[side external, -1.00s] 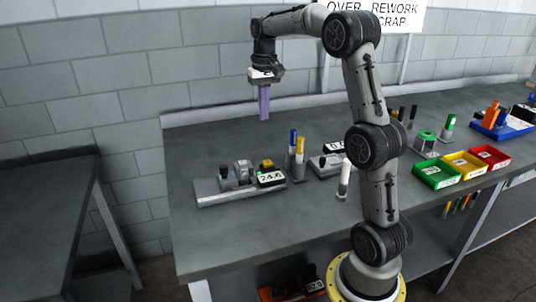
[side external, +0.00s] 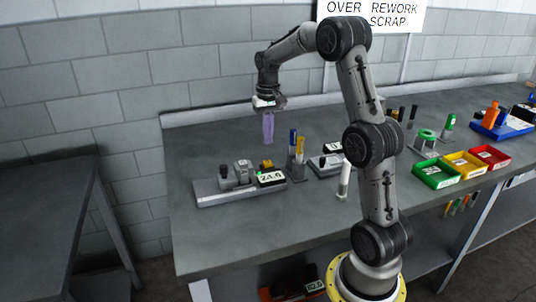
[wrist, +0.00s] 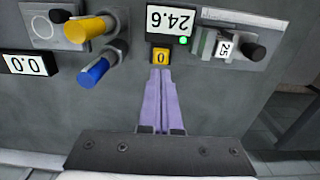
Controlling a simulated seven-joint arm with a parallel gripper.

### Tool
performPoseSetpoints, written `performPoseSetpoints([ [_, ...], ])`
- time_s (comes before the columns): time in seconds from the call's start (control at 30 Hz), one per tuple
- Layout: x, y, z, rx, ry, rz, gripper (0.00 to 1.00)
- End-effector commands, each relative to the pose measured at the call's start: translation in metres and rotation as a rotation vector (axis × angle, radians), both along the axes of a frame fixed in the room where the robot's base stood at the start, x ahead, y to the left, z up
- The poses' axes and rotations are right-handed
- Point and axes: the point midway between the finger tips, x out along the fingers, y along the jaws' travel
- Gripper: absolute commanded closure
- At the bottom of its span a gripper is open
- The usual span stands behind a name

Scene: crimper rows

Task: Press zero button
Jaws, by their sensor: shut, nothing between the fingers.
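The zero button is a small yellow block marked 0 (wrist: 161,56), just below the display reading 24.6 (wrist: 169,20) in the wrist view. In the side view the yellow button (side external: 266,164) sits behind the display (side external: 271,178) on the grey gauge fixture (side external: 213,194). My gripper (side external: 268,143) points down above and behind the button, with lilac fingers. In the wrist view its closed fingertips (wrist: 160,73) appear just below the button in the picture. The fingers are together and empty. I cannot tell the exact gap; the side view shows the tips above the button.
A blue marker-like cylinder (wrist: 93,73) and a yellow one (wrist: 88,28) stand beside the button. A second display reading 0.0 (wrist: 28,64) is at the left of the wrist view. Green, yellow and red trays (side external: 437,174) lie to the right. The bench behind the fixture is clear.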

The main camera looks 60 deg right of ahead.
Motion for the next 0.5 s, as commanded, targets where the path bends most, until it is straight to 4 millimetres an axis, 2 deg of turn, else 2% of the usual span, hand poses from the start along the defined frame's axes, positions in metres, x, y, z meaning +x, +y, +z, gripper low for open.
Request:
performPoseSetpoints([
  [0.03,-0.001,0.001,-0.012,0.004,0.005,0.000,1.00],
  [0.2,-0.001,0.000,-0.041,0.001,0.003,0.000,1.00],
  [0.33,0.000,0.000,-0.056,0.001,0.001,0.000,1.00],
  [0.5,0.000,0.000,-0.066,0.000,0.000,0.000,1.00],
])
